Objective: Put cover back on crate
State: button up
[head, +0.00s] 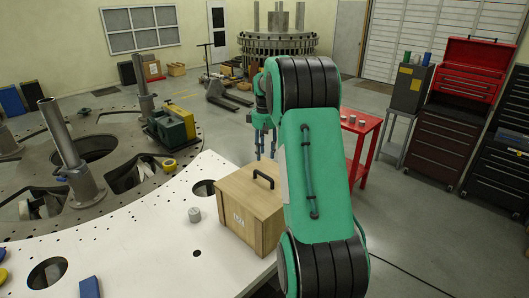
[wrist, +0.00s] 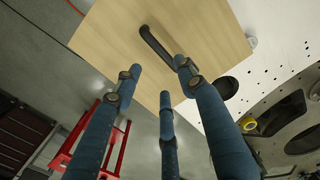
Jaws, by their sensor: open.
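The wooden crate (head: 240,222) stands on the white plate near its right edge. Its pale wooden cover (head: 238,182) with a black bar handle (head: 263,178) appears to lie on top; I cannot tell whether it is fully seated. The arm hides the crate's right side. My three-fingered gripper (head: 265,150) is above the crate, partly hidden by my green arm. In the wrist view, the cover (wrist: 110,38) and its handle (wrist: 157,47) lie beyond the fingertips. My gripper (wrist: 159,78) is open and empty, its fingers apart from the handle.
A small grey cylinder (head: 194,214) stands on the plate left of the crate. Holes open in the plate nearby, and a blue block (head: 90,288) lies at the front. A red table (head: 360,125) stands behind on the right. A large round flange with posts (head: 75,190) fills the left.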

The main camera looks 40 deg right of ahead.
jog(key=shift+a+r, duration=0.1)
jog(key=s+a+r+t, duration=0.1)
jog(key=s+a+r, duration=0.35)
jog(key=a, duration=0.55)
jog(key=s+a+r+t, duration=0.1)
jog(key=s+a+r, duration=0.2)
jog(key=a+r, duration=0.5)
jog(key=s+a+r, duration=0.3)
jog(key=a, duration=0.9)
jog(key=s+a+f+t, duration=0.1)
jog(key=s+a+f, duration=0.1)
jog(key=s+a, duration=0.7)
jog(key=s+a+f+t, duration=0.2)
jog(key=s+a, duration=0.8)
jog(key=s, duration=0.5)
jog(key=shift+a+f+t, duration=0.2)
jog(key=shift+f+t, duration=0.1)
jog(key=shift+f, duration=0.35)
jog(key=shift+s+f, duration=0.1)
jog(key=shift+f, duration=0.05)
